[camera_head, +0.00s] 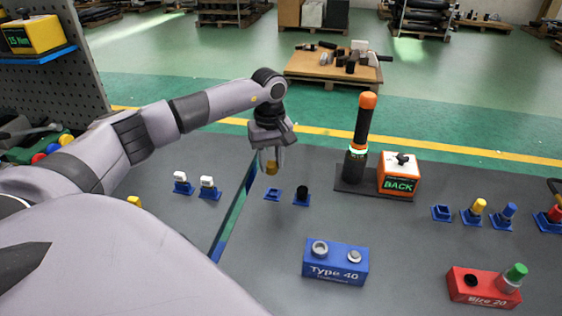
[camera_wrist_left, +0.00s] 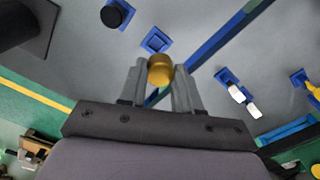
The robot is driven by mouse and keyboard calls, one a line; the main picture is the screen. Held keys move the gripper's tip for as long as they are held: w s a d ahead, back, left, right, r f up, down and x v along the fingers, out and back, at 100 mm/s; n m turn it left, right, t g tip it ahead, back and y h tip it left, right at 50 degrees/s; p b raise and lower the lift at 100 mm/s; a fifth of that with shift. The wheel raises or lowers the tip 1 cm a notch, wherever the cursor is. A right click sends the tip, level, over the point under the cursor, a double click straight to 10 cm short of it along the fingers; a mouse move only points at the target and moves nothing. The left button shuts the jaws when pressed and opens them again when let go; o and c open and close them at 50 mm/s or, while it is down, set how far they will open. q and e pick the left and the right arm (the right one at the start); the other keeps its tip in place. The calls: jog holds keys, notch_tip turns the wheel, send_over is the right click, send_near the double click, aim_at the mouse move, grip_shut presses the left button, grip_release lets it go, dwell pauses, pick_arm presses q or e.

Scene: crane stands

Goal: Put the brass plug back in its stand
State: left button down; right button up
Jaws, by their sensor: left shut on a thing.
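The brass plug (camera_head: 271,168) is held between the fingers of my left gripper (camera_head: 270,155), above the dark table. In the left wrist view the plug (camera_wrist_left: 160,71) shows as a gold cylinder between the fingertips of the left gripper (camera_wrist_left: 160,80). An empty blue stand (camera_head: 273,194) sits just below the plug in the head view, and it also shows beyond the plug in the left wrist view (camera_wrist_left: 156,41). The plug appears apart from the stand. A second empty blue stand (camera_head: 441,213) is farther right. My right gripper is not in view.
A black plug (camera_head: 302,194) stands in a blue stand right beside the empty one. White plugs (camera_head: 207,184) are to the left. A blue Type 40 block (camera_head: 336,264) lies nearer, and a tall orange-topped black post (camera_head: 362,135) stands behind right.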

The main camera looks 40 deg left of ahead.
pick_arm(q)
jog(key=shift+w+a, duration=0.25)
jog(key=shift+w, duration=0.25)
jog(key=shift+s, duration=0.1)
jog(key=b, duration=0.4)
send_over(273, 194)
jog(key=shift+f, duration=2.95)
jog(key=shift+f, duration=0.15)
jog(key=shift+f+b, duration=0.75)
jog(key=shift+f, duration=0.1)
jog(key=c, duration=0.7)
grip_release()
jog(key=shift+r, duration=0.1)
